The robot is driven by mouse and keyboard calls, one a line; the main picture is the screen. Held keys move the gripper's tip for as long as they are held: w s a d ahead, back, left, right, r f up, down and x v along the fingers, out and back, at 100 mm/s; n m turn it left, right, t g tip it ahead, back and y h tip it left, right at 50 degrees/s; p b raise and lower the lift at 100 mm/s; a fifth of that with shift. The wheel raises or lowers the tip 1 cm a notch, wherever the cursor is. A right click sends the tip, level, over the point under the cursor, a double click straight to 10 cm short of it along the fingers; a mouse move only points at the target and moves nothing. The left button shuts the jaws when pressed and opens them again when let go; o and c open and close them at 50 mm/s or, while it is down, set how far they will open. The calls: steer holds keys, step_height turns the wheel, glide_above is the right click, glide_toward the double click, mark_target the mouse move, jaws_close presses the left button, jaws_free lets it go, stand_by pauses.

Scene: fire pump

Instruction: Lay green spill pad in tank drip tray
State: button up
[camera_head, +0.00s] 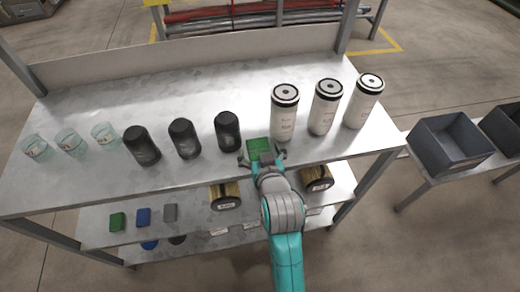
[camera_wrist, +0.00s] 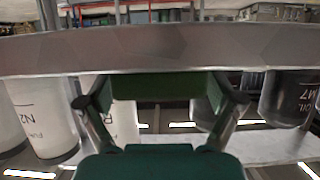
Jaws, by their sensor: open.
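A green block-like pad (camera_head: 260,147) is at my gripper (camera_head: 262,158), over the front part of the shelf unit's metal top. In the wrist view the green pad (camera_wrist: 155,87) lies between the two fingers of my gripper (camera_wrist: 162,102), which are spread wide. I cannot tell whether the fingers touch it, or whether it rests on the metal top. Another green block (camera_head: 117,221) lies on the lower shelf at the left. I cannot make out a tank drip tray in either view.
Black canisters (camera_head: 185,139) and white filter cylinders (camera_head: 326,106) stand on the metal top (camera_head: 190,85), with glass cups (camera_head: 70,143) at left. Blue (camera_head: 143,216) and grey (camera_head: 170,212) blocks lie below. Open grey bins (camera_head: 449,145) stand on a bench at right.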

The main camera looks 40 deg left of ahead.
steer(key=v, duration=1.1)
steer(key=shift+w+r, duration=0.25)
steer(key=s+d+f+m+t+h, duration=0.25)
steer(key=d+f, duration=0.35)
steer(key=d, duration=0.6)
steer(key=s+d+f+m+t+h, duration=0.1)
steer(key=s+d+f+m+h, duration=0.25)
steer(key=d, duration=0.95)
steer(key=s+d+m+t+h, duration=0.1)
steer(key=s+d+h, duration=0.1)
steer(key=s+d, duration=0.4)
steer(key=s+d+m+t+h, duration=0.1)
steer(key=s+d+m+h, duration=0.1)
steer(key=s+d, duration=0.4)
steer(key=s+r, duration=0.1)
steer(key=s, duration=0.4)
steer(key=shift+s+m, duration=0.3)
steer(key=shift+s, duration=0.1)
steer(key=shift+o, duration=0.5)
steer(key=shift+s+d+r, duration=0.2)
steer(key=shift+s, duration=0.2)
